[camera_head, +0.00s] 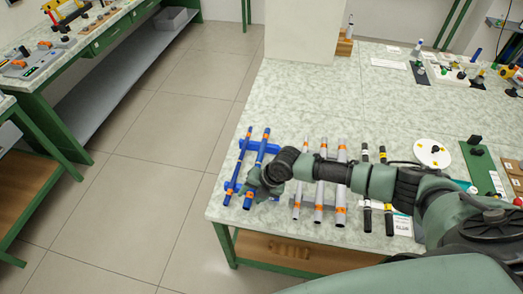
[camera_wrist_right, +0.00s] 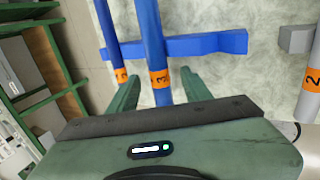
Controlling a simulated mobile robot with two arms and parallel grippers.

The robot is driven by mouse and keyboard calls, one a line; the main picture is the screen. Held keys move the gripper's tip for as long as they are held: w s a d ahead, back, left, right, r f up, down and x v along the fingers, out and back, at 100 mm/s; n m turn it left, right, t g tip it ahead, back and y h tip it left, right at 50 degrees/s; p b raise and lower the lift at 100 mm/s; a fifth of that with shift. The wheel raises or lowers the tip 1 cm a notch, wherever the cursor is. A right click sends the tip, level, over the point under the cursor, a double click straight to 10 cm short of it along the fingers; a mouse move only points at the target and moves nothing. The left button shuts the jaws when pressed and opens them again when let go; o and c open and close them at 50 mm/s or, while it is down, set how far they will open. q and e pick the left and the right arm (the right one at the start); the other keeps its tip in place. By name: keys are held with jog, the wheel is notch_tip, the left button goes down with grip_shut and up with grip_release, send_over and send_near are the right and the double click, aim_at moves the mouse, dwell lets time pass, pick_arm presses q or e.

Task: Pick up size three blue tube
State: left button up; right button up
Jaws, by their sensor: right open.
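The size three blue tube (camera_head: 261,152) lies on a blue rack at the table's left end, with orange bands. In the right wrist view the tube (camera_wrist_right: 150,35) bears an orange label marked 3. A thinner blue tube (camera_head: 237,167) lies just left of it; it also shows in the right wrist view (camera_wrist_right: 107,30). My right gripper (camera_head: 256,183) is over the near part of the size three tube and hides some of it. In the right wrist view its fingers (camera_wrist_right: 158,88) are open, one on each side of that tube, with visible gaps. My left gripper is not in view.
The blue rack (camera_wrist_right: 215,43) crosses under the tubes. Several grey tubes (camera_head: 320,203) with orange bands lie to the right, then black ones (camera_head: 367,215). A white disc (camera_head: 432,152) is farther right. The table's far middle is clear.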

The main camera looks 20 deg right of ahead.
grip_shut()
